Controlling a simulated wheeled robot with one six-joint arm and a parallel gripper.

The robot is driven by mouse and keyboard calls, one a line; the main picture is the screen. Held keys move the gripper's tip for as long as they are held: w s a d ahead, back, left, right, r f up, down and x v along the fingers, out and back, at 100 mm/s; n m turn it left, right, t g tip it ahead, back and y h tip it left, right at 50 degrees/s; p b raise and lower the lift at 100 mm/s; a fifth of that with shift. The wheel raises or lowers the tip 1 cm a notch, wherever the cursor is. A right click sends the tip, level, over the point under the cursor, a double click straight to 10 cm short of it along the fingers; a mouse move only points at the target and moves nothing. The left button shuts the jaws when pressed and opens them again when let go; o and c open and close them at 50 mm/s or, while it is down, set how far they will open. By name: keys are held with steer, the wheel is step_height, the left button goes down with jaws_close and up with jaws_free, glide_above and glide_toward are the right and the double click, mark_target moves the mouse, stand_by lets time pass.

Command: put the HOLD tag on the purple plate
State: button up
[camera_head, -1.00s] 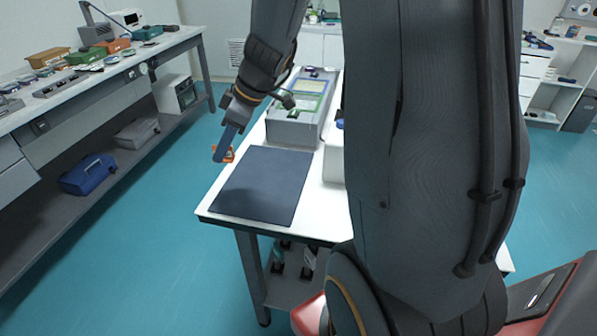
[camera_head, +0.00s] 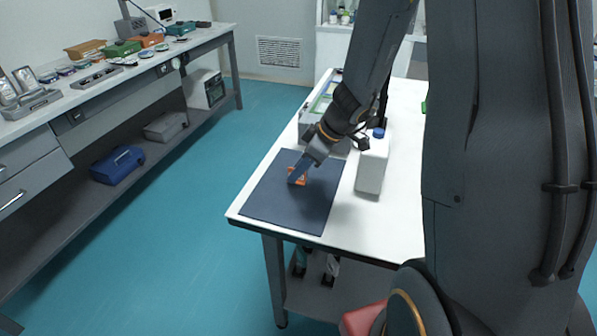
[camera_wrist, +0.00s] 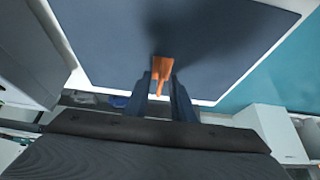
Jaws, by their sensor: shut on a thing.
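My gripper (camera_head: 299,172) is shut on an orange tag (camera_head: 298,177), which I take for the HOLD tag; no lettering is readable. The tag also shows between the two fingers in the wrist view (camera_wrist: 162,72). The gripper and tag are over the dark blue-grey mat (camera_head: 270,207) on the near left of the white table; I cannot tell whether the tag touches it. No purple plate can be made out in either current view.
The white table (camera_head: 392,225) has bare room at the front right. A bench (camera_head: 88,98) with several items stands across a teal aisle.

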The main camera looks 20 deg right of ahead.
steer(key=shift+f, duration=0.45)
steer(key=shift+f+b, duration=0.2)
steer(key=shift+b, duration=0.15)
steer(key=o, duration=1)
steer(key=shift+r, duration=0.1)
